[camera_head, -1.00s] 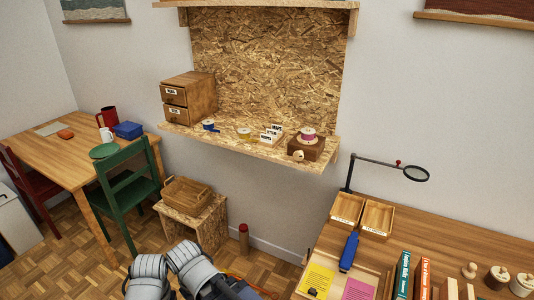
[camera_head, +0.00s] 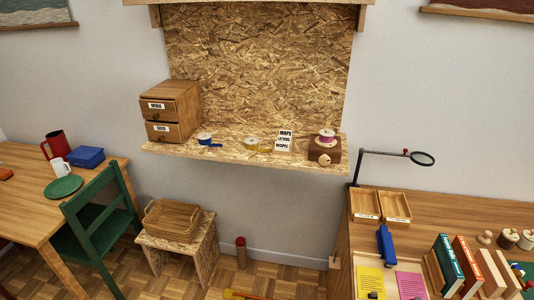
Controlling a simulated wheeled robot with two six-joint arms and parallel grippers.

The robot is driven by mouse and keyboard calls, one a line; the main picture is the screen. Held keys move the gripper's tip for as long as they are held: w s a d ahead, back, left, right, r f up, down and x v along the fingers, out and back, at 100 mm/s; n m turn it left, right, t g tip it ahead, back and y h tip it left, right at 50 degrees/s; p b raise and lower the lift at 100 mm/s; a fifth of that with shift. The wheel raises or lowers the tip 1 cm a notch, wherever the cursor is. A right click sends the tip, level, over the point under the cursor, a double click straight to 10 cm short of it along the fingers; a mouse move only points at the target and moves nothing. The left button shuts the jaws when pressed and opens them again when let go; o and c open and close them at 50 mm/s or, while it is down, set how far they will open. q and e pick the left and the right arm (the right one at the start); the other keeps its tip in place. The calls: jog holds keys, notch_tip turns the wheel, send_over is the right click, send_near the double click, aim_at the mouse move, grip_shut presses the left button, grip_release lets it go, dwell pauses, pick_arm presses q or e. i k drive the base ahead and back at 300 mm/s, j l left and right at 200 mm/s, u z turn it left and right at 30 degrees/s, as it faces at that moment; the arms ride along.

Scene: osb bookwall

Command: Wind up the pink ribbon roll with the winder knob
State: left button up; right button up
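The pink ribbon roll (camera_head: 326,136) sits on top of a brown wooden winder box (camera_head: 331,151) at the right end of the chipboard wall shelf (camera_head: 215,154). A pale round winder knob (camera_head: 324,159) is on the front of the box. A blue ribbon roll (camera_head: 205,138) and a yellow ribbon roll (camera_head: 251,143) stand further left on the shelf, each with a loose tail. Neither of my grippers shows in the head view.
A white sign (camera_head: 284,141) and a two-drawer cabinet (camera_head: 171,111) share the shelf. Below are a stool (camera_head: 206,245) with a basket (camera_head: 172,221) and a green chair (camera_head: 100,220). A desk (camera_head: 440,218) with trays, books and a magnifier (camera_head: 422,158) stands at right.

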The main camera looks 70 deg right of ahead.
aim_at(325, 160)
jog(key=i+j, duration=0.1)
jog(key=i, duration=0.65)
jog(key=i+z, duration=0.2)
jog(key=z, duration=0.15)
jog(key=i+z, duration=0.35)
jog(key=i+j+z, duration=0.1)
jog(key=z, duration=0.25)
jog(key=i+z, duration=0.15)
jog(key=z, duration=0.35)
jog(key=i+j+z, duration=0.1)
jog(key=z, duration=0.4)
jog(key=i+j+z, duration=0.15)
jog(key=z, duration=0.35)
jog(key=i+j+z, duration=0.1)
jog(key=z, duration=0.4)
jog(key=i+j+z, duration=0.25)
jog(key=z, duration=0.25)
jog(key=i+j+z, duration=0.15)
jog(key=j+z, duration=0.35)
jog(key=i+j+z, duration=0.1)
jog(key=j+z, duration=0.2)
jog(key=z, duration=0.2)
